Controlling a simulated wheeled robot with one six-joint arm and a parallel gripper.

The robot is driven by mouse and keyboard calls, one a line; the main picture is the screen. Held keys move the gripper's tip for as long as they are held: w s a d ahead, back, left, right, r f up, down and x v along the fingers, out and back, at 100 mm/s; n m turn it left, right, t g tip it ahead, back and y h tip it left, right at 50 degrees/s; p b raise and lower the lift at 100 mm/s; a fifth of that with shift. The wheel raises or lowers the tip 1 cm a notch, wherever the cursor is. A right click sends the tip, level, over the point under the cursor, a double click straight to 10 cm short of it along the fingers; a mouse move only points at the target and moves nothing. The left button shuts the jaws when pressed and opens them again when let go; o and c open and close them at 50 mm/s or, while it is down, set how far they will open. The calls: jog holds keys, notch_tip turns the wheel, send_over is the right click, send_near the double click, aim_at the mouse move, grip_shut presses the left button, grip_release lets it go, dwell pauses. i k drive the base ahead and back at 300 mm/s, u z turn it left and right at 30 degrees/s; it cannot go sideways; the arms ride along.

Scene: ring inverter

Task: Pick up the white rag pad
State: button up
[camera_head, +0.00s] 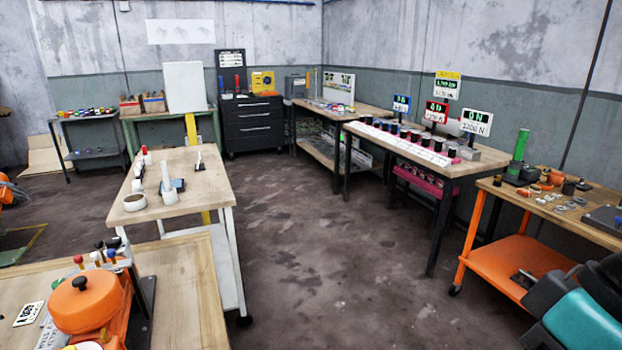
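I cannot single out the white rag pad for certain. Small white items stand on the wooden table at centre-left: a round ring-like white piece (135,202) at its front left, and a white upright piece (167,184) beside a dark blue block (178,184). These are too small to tell whether one is a pad. A teal and black part at the bottom right corner looks like my own arm. My gripper's fingers do not show.
The centre-left table (200,212) and the front-left bench with an orange pot (85,300) flank open floor (330,260). Along the right wall stand a bench with signs (480,166) and an orange cart (515,265). A black drawer cabinet (252,128) is at the back.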

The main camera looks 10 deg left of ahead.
aim_at(137, 188)
jog(key=i, duration=3.55)
jog(key=u, duration=1.2)
jog(key=i, duration=2.65)
jog(key=u, duration=1.4)
jog(key=i, duration=0.85)
jog(key=u, duration=2.25)
